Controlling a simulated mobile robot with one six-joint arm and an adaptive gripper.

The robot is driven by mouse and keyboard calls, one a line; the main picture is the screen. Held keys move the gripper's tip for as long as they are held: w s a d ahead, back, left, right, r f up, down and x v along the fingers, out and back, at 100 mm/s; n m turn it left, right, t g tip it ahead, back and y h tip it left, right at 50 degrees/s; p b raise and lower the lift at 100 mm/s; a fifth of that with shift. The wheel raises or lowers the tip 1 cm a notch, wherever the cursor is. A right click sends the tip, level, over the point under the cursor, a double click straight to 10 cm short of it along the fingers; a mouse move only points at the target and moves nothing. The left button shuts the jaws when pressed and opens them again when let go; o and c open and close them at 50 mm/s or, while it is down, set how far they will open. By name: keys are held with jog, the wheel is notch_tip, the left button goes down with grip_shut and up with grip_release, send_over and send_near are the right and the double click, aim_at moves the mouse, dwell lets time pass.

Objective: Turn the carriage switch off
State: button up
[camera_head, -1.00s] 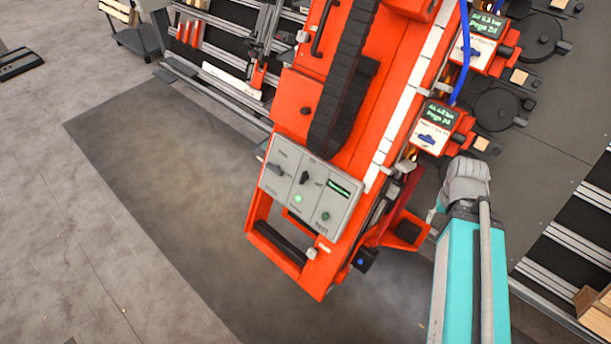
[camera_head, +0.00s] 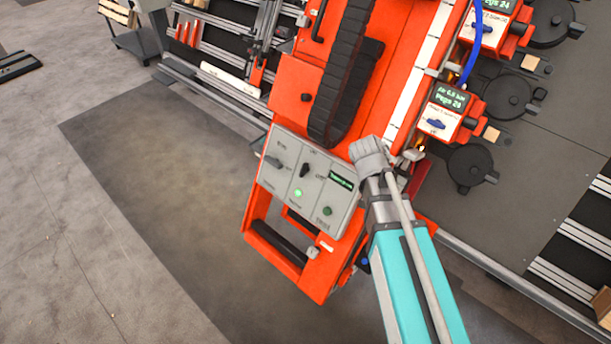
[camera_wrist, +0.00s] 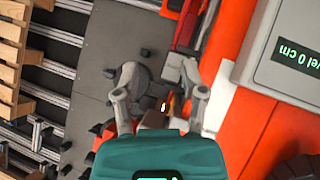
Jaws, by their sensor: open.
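A grey control panel (camera_head: 309,182) is set on the lower part of the orange carriage (camera_head: 282,95). It bears a dark knob (camera_head: 304,170), a lever-like handle (camera_head: 272,161), a lit green lamp (camera_head: 298,192), a dark green button (camera_head: 327,210) and a small display (camera_head: 340,180). The labels are too small to tell which control is the carriage switch. In the wrist view my gripper (camera_wrist: 160,75) is open and empty, with the panel's display corner (camera_wrist: 298,55) at upper right. My gripper is hidden in the head view, where my wrist overlaps the carriage right of the panel.
Small orange air units with blue switches (camera_head: 437,123) and black round parts (camera_head: 506,96) line the carriage's right side. A blue hose (camera_head: 473,45) hangs there. A black cable chain (camera_head: 347,75) runs down the carriage. The dark floor mat (camera_head: 160,185) at left is clear.

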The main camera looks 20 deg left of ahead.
jog(key=w+a+f+m+t+h+b, duration=0.1)
jog(key=a+f+t+b, duration=0.2)
jog(key=a, duration=0.6)
jog(key=w+a+f+t+b, duration=0.1)
jog(key=a+t+b, duration=0.1)
jog(key=a+b, duration=0.5)
jog(key=m+t+b, duration=0.1)
jog(key=t+b, duration=0.2)
jog(key=t, duration=0.1)
send_near(303, 167)
jog(key=s+r, duration=0.1)
jog(key=s, duration=0.2)
jog(key=shift+s+a+r+y, duration=0.2)
jog(key=shift+s+a+y, duration=0.05)
jog(key=shift+a+y, duration=0.2)
jog(key=b+x, duration=0.4)
jog(key=x, duration=1)
jog(key=shift+r+b, duration=0.2)
jog(key=shift+b, duration=0.2)
jog(key=shift+d, duration=0.1)
